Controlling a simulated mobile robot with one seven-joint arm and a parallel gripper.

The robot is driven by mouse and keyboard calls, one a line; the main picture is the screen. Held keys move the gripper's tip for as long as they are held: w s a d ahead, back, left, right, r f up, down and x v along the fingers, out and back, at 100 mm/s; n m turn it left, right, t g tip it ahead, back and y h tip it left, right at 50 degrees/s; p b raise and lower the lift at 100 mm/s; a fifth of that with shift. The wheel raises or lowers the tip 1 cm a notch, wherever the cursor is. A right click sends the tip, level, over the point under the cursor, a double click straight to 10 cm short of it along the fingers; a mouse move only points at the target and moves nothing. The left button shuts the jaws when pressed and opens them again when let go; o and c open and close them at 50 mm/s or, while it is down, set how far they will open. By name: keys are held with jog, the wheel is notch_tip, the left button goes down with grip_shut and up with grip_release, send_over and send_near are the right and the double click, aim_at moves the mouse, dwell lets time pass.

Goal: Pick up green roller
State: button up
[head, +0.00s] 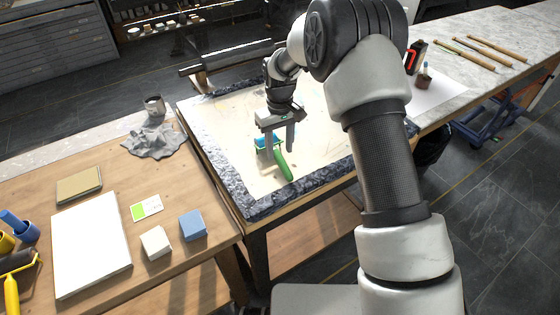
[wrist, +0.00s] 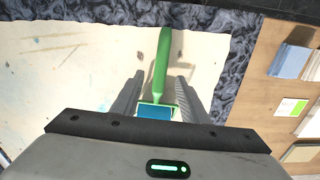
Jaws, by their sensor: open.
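The green roller lies on the pale litho stone (head: 310,165), with its green handle (head: 284,168) toward the front edge and its blue roller head (head: 266,142) farther back. In the wrist view the green handle (wrist: 161,62) points away between the fingers, and the blue head (wrist: 155,112) sits near the gripper body. My gripper (head: 279,148) is open, pointing down over the roller, with one finger on each side of it. In the wrist view my gripper's fingers (wrist: 158,92) stand apart from the handle. Whether the fingertips touch the stone I cannot tell.
A wooden table (head: 100,195) at left holds a white slab (head: 92,245), a blue block (head: 192,225), a white block (head: 155,243), a grey cloth (head: 154,141) and a yellow-handled roller (head: 14,268). A dark large roller (head: 235,58) lies behind the stone. Wooden tools lie at right.

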aim_at(280, 157)
notch_tip(280, 157, down, 4)
jog(key=shift+r, duration=0.2)
grip_shut()
jog(key=shift+r, duration=0.1)
